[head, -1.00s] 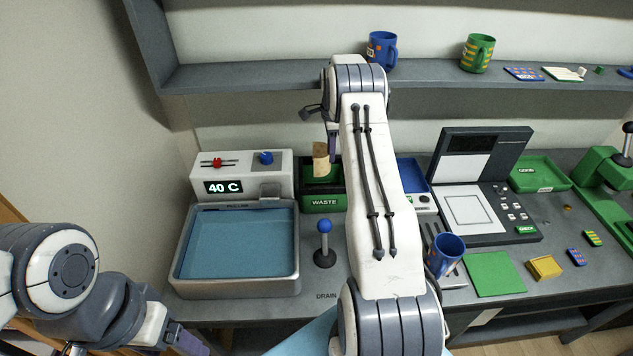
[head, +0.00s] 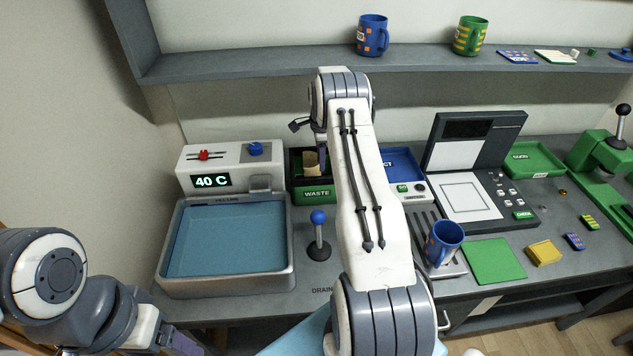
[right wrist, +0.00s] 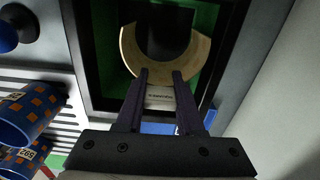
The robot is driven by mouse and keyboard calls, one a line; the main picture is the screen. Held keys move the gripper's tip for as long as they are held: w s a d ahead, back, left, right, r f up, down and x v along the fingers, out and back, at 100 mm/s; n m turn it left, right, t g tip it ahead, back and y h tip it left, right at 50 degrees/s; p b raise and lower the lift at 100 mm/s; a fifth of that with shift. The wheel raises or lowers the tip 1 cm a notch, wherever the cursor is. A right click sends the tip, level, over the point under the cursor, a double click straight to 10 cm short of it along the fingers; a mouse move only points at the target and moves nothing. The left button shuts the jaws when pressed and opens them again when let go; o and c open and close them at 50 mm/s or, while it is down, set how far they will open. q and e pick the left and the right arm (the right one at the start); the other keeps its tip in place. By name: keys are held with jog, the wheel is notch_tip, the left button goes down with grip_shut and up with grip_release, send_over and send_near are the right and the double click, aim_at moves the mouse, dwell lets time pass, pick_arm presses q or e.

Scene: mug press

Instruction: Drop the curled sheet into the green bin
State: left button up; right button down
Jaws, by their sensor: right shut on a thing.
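The curled sheet (head: 311,163) is tan and bent into an open ring. In the right wrist view the curled sheet (right wrist: 193,69) shows as an arc against the bin's dark rim and green inside (right wrist: 205,18). My right gripper (right wrist: 161,78) is shut on the sheet's near edge, over the bin opening. In the head view my arm partly hides that gripper. My left gripper (head: 178,346) is at the bottom left, far from the bin, and its fingertips are cut off.
A water tank (head: 225,240) reading 40 C stands left of the bin. A blue-knobbed lever (head: 319,236) stands in front of it. A blue tray (head: 400,165) lies to the right, and a blue mug (head: 443,243) stands on a grate. A shelf (head: 425,62) runs above.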

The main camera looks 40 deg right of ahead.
jog(key=shift+f, duration=0.4)
jog(key=shift+c, duration=2.2)
grip_release()
notch_tip(320, 180, up, 10)
jog(key=b, duration=0.3)
jog(key=shift+f, duration=0.1)
jog(key=shift+r, duration=0.4)
